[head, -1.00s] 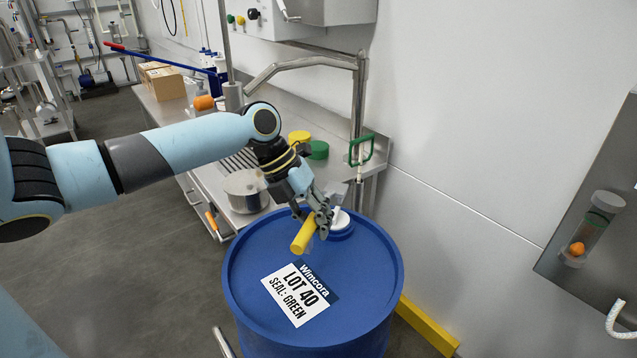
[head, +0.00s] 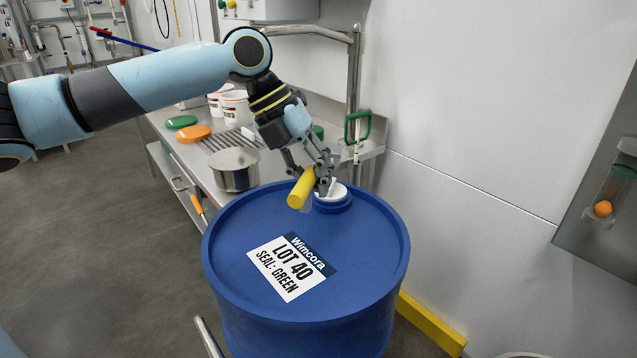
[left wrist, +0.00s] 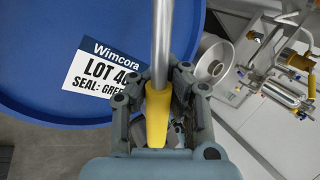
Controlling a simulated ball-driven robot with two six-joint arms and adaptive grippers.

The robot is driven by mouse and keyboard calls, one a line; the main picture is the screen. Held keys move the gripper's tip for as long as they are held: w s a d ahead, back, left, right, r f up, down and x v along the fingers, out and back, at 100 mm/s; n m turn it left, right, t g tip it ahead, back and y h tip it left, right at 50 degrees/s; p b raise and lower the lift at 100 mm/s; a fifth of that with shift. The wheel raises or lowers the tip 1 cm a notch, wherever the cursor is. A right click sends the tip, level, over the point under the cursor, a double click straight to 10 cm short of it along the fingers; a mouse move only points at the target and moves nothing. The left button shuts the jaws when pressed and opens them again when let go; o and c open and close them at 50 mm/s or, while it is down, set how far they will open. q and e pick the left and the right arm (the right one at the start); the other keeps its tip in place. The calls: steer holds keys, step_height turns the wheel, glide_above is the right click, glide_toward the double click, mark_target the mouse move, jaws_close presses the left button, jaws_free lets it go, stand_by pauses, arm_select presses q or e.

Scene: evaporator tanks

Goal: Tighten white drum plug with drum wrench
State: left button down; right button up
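The blue drum (head: 372,253) stands upright and bears a label reading "LOT 40, SEAL: GREEN". The white plug (head: 338,194) sits in a blue collar at the far side of its top. My left gripper (head: 326,178) is closed around the yellow handle of the drum wrench (head: 301,190), just beside and above the plug. In the left wrist view, my left gripper (left wrist: 157,103) grips the yellow handle of the wrench (left wrist: 157,117), and its metal shaft runs out at the top. The wrench's working end is hidden, so I cannot tell whether it touches the plug. My right gripper is not seen.
A steel counter (head: 217,190) behind the drum holds a steel pot (head: 234,169), white buckets (head: 237,108), an orange lid (head: 194,133) and a green lid (head: 181,122). A yellow floor bar (head: 430,325) and the wall are to the right. Open floor lies left.

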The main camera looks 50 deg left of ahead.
arm_select(q)
steer(key=shift+f+b, duration=1.95)
steer(key=shift+f, duration=0.5)
steer(key=shift+f+b, duration=0.8)
steer(key=shift+f, duration=0.2)
steer(key=shift+s+a+m+g, duration=0.3)
steer(key=shift+s+a+m, duration=0.1)
steer(key=shift+a+m, duration=0.25)
steer(key=shift+s+a+m+g+h+b, duration=0.3)
steer(key=shift+a+m, duration=0.3)
steer(key=shift+m, duration=0.05)
